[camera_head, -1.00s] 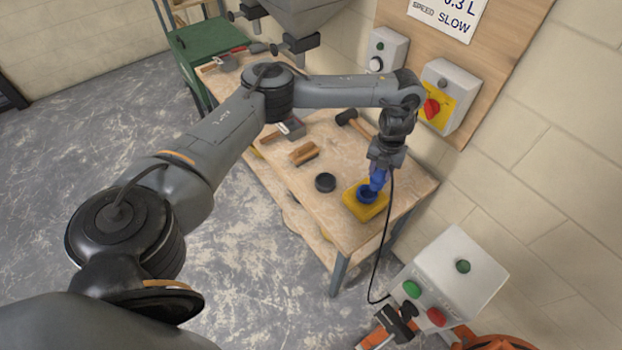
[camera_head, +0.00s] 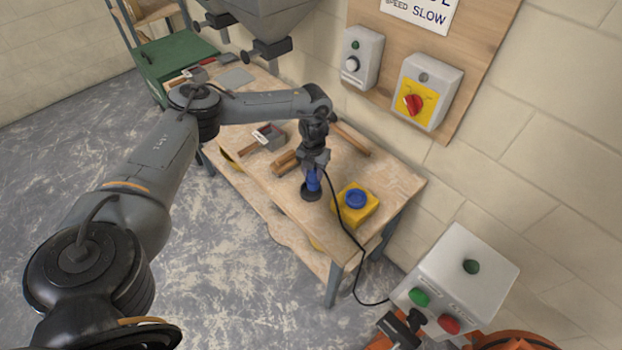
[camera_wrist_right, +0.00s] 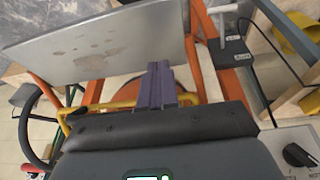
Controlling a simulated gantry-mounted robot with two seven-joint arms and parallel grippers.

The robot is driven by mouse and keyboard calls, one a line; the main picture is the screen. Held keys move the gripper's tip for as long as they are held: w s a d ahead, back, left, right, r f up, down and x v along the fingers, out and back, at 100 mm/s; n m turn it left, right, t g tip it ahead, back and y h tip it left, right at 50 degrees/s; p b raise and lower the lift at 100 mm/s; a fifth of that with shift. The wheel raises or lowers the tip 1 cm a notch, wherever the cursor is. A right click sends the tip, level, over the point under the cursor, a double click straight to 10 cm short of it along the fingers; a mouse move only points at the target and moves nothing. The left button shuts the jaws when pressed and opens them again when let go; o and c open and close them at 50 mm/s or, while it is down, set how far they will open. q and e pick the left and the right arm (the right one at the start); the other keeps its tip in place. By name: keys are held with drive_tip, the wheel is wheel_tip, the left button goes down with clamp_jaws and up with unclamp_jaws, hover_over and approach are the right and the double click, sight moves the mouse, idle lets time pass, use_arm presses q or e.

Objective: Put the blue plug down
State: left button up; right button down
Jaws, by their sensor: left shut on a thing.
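The blue plug (camera_head: 314,182) is in my left gripper (camera_head: 314,168), which is shut on it and points down over the wooden table (camera_head: 405,182). The plug's lower end is at the black round holder (camera_head: 311,194) on the table. I cannot tell whether it touches or sits inside it. A black cable runs from the plug to the grey control box. The yellow block with a blue socket (camera_head: 355,200) is just right of the plug, its socket empty. In the right wrist view my right gripper's fingers (camera_wrist_right: 158,82) are together, with nothing visible between them.
The grey control box (camera_head: 460,270) with green and red buttons stands at the front right. A brush (camera_head: 286,162), a trowel (camera_head: 265,138) and a hammer handle (camera_head: 352,138) lie behind the plug. A switch box (camera_head: 425,92) hangs on the wall board. A metal sheet (camera_wrist_right: 95,48) is near my right gripper.

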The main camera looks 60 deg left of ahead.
sight(311, 178)
use_arm(q)
drive_tip(key=shift+s+a+f, duration=0.15)
drive_tip(key=shift+a+f, duration=0.1)
drive_tip(key=shift+a, duration=0.2)
use_arm(e)
drive_tip(key=shift+a, duration=0.1)
use_arm(q)
drive_tip(key=shift+f, duration=2)
use_arm(e)
drive_tip(key=shift+f, duration=0.15)
use_arm(q)
drive_tip(key=shift+f+b, duration=0.15)
drive_tip(key=shift+b, duration=0.15)
use_arm(e)
drive_tip(key=shift+f, duration=0.1)
use_arm(q)
drive_tip(key=o, duration=1.1)
